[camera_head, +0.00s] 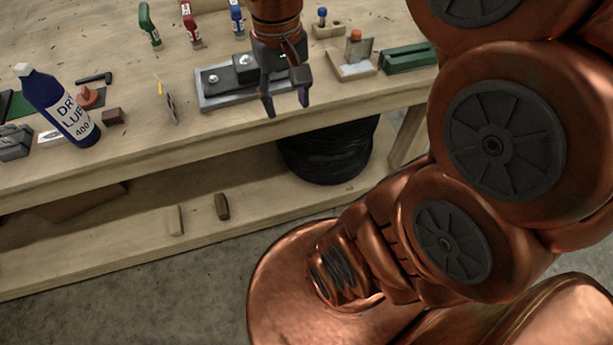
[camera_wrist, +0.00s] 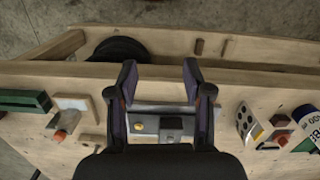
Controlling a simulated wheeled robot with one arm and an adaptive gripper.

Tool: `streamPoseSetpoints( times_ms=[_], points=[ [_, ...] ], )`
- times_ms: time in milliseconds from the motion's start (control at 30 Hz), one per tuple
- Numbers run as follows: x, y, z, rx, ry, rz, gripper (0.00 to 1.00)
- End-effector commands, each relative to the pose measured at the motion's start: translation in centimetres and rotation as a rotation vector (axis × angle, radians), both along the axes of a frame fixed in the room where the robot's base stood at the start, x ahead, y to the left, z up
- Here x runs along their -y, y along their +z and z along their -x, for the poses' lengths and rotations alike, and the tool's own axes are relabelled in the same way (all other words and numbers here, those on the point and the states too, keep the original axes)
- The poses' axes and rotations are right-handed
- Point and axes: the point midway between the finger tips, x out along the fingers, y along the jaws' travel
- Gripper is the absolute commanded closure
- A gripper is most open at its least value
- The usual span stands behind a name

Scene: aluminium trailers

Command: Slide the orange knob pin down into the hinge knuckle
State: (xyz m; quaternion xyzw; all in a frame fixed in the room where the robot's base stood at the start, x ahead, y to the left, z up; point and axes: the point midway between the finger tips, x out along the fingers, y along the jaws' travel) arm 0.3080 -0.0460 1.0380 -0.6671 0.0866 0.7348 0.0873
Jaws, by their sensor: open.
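The orange knob pin (camera_head: 355,35) is upright at the hinge (camera_head: 362,50), a grey plate on a small wooden base (camera_head: 352,71), on the bench's right part. How deep the pin sits in the knuckle is too small to tell. The orange knob also shows at the left of the wrist view (camera_wrist: 60,136), beside the pale hinge plate (camera_wrist: 72,104). My gripper (camera_head: 287,107) is open and empty, left of the hinge and in front of a grey metal fixture. Its two fingers are spread apart in the wrist view (camera_wrist: 159,68).
The grey fixture (camera_head: 214,99) lies behind my gripper. A green block (camera_head: 408,58) stands close right of the hinge. A blue-knobbed pin (camera_head: 322,17) stands behind it. A lube bottle (camera_head: 60,108), a dark red block (camera_head: 114,116) and small bottles occupy the bench's left and back.

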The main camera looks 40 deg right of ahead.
Motion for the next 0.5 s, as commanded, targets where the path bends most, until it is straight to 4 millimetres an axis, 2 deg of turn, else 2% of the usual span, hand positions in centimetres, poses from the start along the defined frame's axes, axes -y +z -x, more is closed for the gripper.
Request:
streamPoseSetpoints(
  times_ms=[33,100,300,500],
  points=[
    [-1.1,-0.8,1.8,-0.009,0.041,0.0,0.5],
    [-2.2,-2.1,4.0,-0.023,0.093,-0.004,0.5],
    [-4.1,-5.2,9.3,-0.05,0.2,-0.012,0.5],
    [-4.6,-6.7,11.6,-0.06,0.243,-0.017,0.5]
  ],
)
